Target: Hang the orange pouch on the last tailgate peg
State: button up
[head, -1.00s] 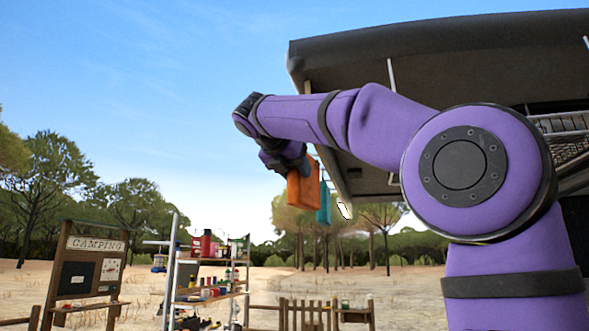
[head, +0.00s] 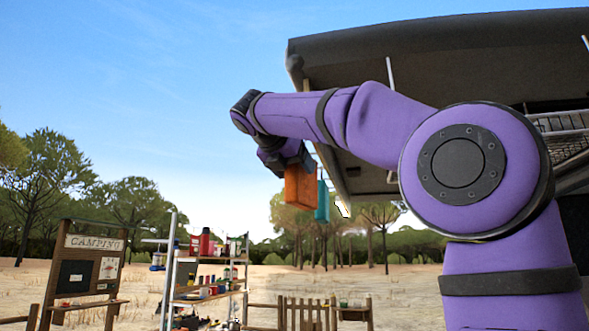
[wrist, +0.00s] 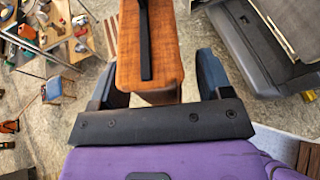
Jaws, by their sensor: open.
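The orange pouch (head: 299,188) hangs under the tailgate's left edge in the head view. In the wrist view the orange pouch (wrist: 164,50) shows its top with a black strap along it. My gripper (wrist: 160,78) is open, with one finger on each side of the pouch. A gap shows between the pouch and the right finger; the left finger is close to the pouch's side. In the head view my gripper (head: 288,160) is right above the pouch. The peg and how the pouch's strap sits on it are not visible.
A teal pouch (head: 322,202) hangs just right of the orange one. The raised tailgate (head: 440,50) is above and to the right. A shelf rack (head: 205,290) with goods and a camping signboard (head: 88,270) stand at the left. Open sky is left of my arm.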

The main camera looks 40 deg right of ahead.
jog(key=v, duration=1)
jog(key=shift+s+a, duration=0.15)
jog(key=shift+a, duration=0.1)
jog(key=s+f+m+y, duration=0.4)
jog(key=s+f+m, duration=0.2)
jog(key=f, duration=1)
jog(key=s+a+f+m+y, duration=0.1)
jog(key=s+f+m+y, duration=0.3)
jog(key=f+m, duration=0.5)
jog(key=s+a+f+m+y, duration=0.1)
jog(key=s+f+m+y, duration=0.3)
jog(key=f, duration=1.9)
jog(key=s+m, duration=0.3)
jog(key=s, duration=0.1)
jog(key=shift+s+a+f+m, duration=0.2)
jog(key=shift+s+f+m, duration=0.1)
jog(key=shift+s+f, duration=0.1)
